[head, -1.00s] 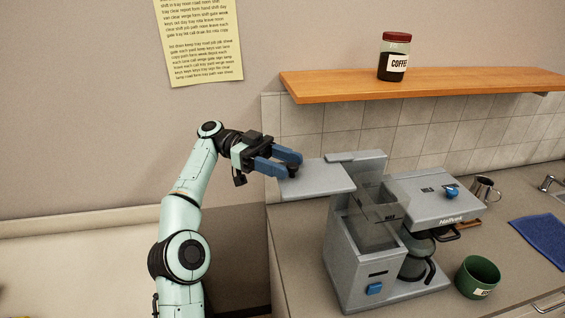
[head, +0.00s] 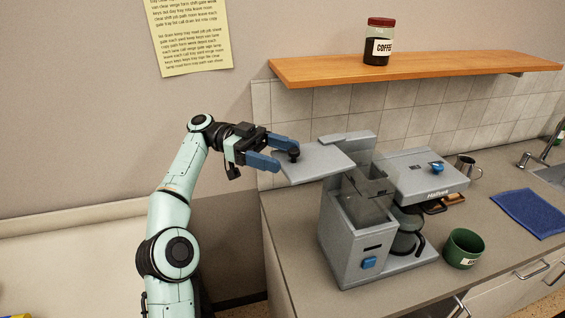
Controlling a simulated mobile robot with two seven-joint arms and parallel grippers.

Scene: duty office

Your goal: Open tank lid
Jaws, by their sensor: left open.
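The tank lid (head: 318,158) is a flat grey plate with a black knob (head: 294,155). It is swung open to the left of the grey coffee maker (head: 348,252), over the counter's left end. Whether a finger touches the knob is hard to tell. My right gripper is not in view.
A second grey lid (head: 415,168) with a blue knob sits closed on the right part of the coffee maker. A green mug (head: 463,248), a metal jug (head: 466,167) and a blue cloth (head: 527,213) are to the right. A wooden shelf (head: 440,70) holds a coffee jar (head: 378,45).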

